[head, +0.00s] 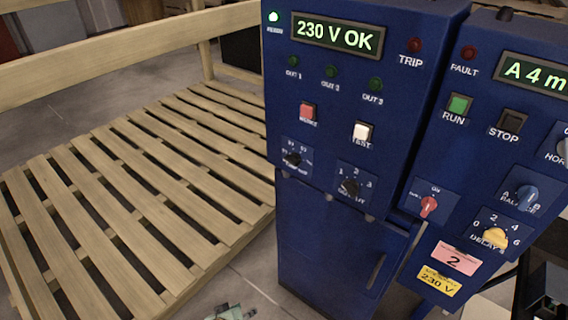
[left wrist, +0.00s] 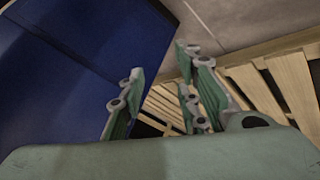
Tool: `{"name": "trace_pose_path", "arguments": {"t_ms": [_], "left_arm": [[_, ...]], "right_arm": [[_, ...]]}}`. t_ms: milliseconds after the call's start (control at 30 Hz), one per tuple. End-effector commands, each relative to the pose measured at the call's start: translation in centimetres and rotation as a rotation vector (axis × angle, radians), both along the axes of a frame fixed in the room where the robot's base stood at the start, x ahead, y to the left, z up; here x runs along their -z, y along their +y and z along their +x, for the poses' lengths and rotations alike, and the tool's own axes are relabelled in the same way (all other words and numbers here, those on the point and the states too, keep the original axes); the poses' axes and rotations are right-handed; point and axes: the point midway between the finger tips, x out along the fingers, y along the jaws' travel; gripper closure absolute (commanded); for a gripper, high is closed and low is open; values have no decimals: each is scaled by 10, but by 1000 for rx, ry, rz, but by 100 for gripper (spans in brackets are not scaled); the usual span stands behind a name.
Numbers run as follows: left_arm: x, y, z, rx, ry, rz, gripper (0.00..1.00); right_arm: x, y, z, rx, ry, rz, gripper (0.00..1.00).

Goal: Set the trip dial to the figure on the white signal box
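A blue cabinet (head: 320,110) carries two black dials. The upper-left dial (head: 292,159) has a small figure scale; its caption is too small to read surely. The lower-right dial (head: 350,187) shows figures up to 3. A red lamp marked TRIP (head: 414,45) sits at the cabinet's upper right. I cannot make out a white signal box or its figure. My left gripper shows only as green fingertips (head: 230,312) at the bottom of the head view, below and left of the dials. In the left wrist view its fingers (left wrist: 165,95) are apart and empty. My right gripper is not in view.
A second blue panel (head: 490,130) at right has RUN and STOP buttons, a red switch (head: 428,206), a blue dial (head: 527,196) and a yellow DELAY dial (head: 495,237). A pink label (head: 456,258) reads 2. A slatted wooden pallet (head: 120,190) lies left of the cabinet.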

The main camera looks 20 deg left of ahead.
Motion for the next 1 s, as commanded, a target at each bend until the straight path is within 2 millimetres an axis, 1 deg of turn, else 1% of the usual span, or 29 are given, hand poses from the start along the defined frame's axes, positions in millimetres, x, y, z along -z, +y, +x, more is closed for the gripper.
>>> {"name": "trace_pose_path", "arguments": {"t_ms": [33, 67, 100, 167, 200, 267, 300, 400, 500, 600, 667, 800, 1000], "left_arm": [[-46, 1, 51, -73, -105, -99, 70], [-74, 1, 75, -113, -158, -168, 70], [-114, 0, 105, -157, -229, -258, 70], [-175, -3, 140, -205, -324, -397, 70], [-214, -5, 157, -226, -376, -488, 70], [-270, -10, 176, -240, -445, -614, 70], [-302, -13, 183, -241, -481, -689, 70], [-368, -21, 192, -230, -544, -843, 70], [-407, -27, 193, -215, -574, -934, 70], [-423, -31, 197, -208, -583, -976, 70], [-427, -33, 203, -207, -585, -983, 70], [-427, -41, 223, -207, -586, -982, 70], [-425, -51, 252, -207, -585, -980, 70]], "right_arm": [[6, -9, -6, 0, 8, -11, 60], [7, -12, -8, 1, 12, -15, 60], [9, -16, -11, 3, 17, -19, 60], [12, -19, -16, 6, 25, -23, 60], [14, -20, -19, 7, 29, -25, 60], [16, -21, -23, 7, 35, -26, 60], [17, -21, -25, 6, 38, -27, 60], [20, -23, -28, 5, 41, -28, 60], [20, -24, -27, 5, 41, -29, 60], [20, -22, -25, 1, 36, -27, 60], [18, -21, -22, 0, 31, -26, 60], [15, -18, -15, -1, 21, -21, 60], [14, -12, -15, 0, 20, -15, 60]]}}
